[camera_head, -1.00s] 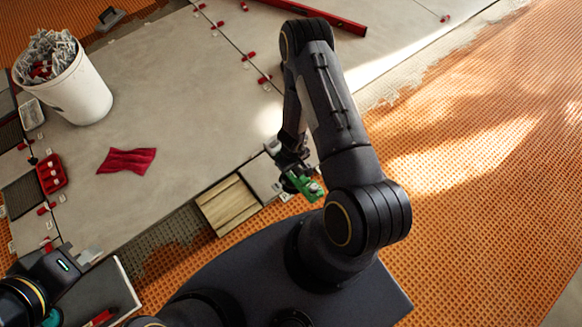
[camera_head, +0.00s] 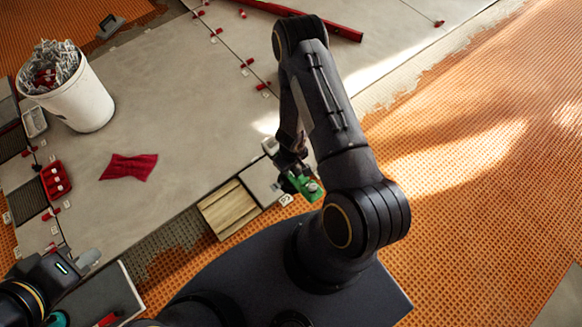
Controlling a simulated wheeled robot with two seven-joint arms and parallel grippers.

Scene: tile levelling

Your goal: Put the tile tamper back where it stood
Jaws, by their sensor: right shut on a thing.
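The tile tamper appears to be the green tool (camera_head: 304,188) in my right gripper (camera_head: 289,170). The gripper is shut on it, just right of a wooden board and above the edge of the tiled floor. The dark gripper and forearm hide part of the tool. I cannot tell whether the tool touches anything below. My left gripper (camera_head: 84,262) is at the lower left, over the tile edge near a dark tray. Its fingers are too unclear to tell open from shut.
A wooden board (camera_head: 229,209) lies at the tile edge beside a grey tile piece (camera_head: 262,181). A white bucket of clips (camera_head: 82,100), a red cloth (camera_head: 129,167) and a red box (camera_head: 55,181) stand on the large tiles. A long red level (camera_head: 337,31) lies at the back.

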